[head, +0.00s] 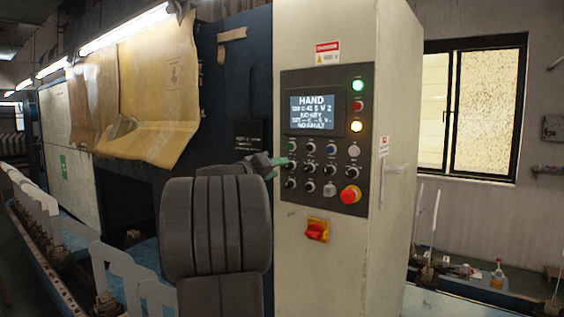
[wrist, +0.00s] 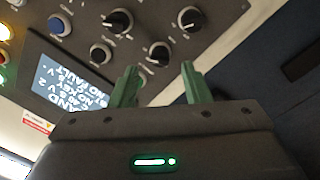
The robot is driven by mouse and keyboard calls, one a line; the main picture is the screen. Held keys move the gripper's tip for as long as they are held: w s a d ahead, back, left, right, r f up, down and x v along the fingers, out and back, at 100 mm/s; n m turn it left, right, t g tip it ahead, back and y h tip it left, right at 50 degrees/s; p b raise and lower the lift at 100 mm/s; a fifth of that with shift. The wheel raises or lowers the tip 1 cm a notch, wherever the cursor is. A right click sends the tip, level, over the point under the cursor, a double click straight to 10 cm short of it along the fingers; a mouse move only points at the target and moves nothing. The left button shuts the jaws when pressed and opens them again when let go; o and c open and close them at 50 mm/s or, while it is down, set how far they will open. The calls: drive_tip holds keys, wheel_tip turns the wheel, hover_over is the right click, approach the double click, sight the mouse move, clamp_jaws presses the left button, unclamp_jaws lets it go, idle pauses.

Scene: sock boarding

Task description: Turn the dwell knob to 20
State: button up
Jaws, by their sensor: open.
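The control panel (head: 327,105) on the pale cabinet carries several small black knobs with white pointer marks in its lower part. Their labels are too small to read, so I cannot tell which is the dwell knob or its setting. My gripper (head: 272,165) is at the panel's left edge, beside the left column of knobs, its green fingers partly hidden behind my arm. In the wrist view my gripper (wrist: 160,85) is open and empty. One black knob (wrist: 158,53) shows between and beyond its fingertips, apparently apart from them.
The panel also has a lit screen (head: 312,113) reading HAND, lit lamps, a blue button (head: 331,149) and a red mushroom button (head: 350,194). A red switch (head: 316,231) sits below. Brown sheeting (head: 160,90) hangs at the left.

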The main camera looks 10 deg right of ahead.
sight(285, 167)
drive_tip(key=shift+p+x, duration=0.35)
drive_tip(key=shift+x, duration=1.25)
drive_tip(key=shift+c, duration=0.2)
clamp_jaws()
